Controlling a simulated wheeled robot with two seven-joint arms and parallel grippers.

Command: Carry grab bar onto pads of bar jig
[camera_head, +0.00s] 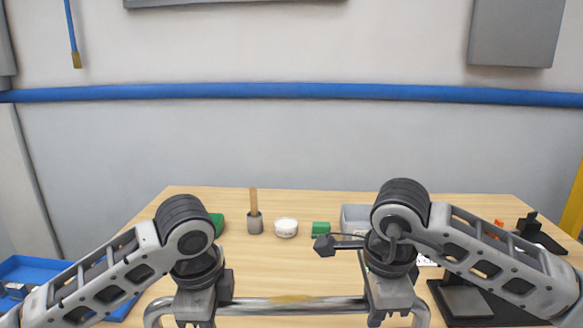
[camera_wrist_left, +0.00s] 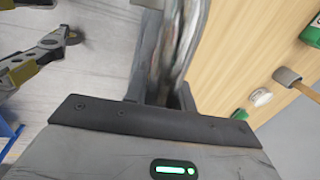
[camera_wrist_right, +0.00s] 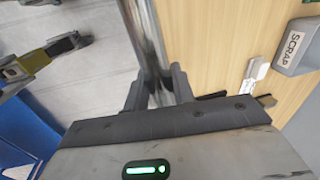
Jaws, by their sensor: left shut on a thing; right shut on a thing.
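The bar also runs between the jaws in the left wrist view (camera_wrist_left: 186,45) and the right wrist view (camera_wrist_right: 146,42). I cannot pick out the bar jig with certainty; a black stand (camera_head: 462,299) at the front right is partly hidden by my right arm.
A blue tray (camera_head: 32,268) sits at far left.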

